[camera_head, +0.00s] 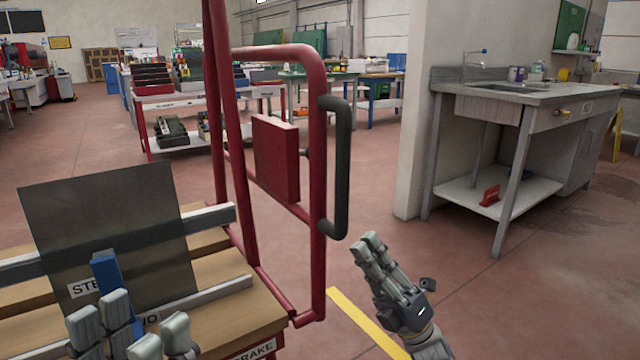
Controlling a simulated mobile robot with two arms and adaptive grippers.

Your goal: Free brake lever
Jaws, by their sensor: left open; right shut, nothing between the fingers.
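A red-framed cart with a wooden deck (235,307) stands at the left. A label reading "BRAKE" (255,350) is on its front edge, partly cut off by the picture's bottom; I cannot make out a brake lever beside it. My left gripper (130,328) is open at the bottom left, in front of a blue upright piece (106,268) on the cart; I cannot tell whether they touch. My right gripper (372,245) is shut and empty, over the floor to the right of the cart, apart from it.
A dark sheet (110,235) stands on the cart. A black handle (341,165) sticks out from the cart's red frame (318,255), above and left of my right gripper. A sink bench (500,95) stands at the right by a white pillar. The floor between is clear, with a yellow line (365,325).

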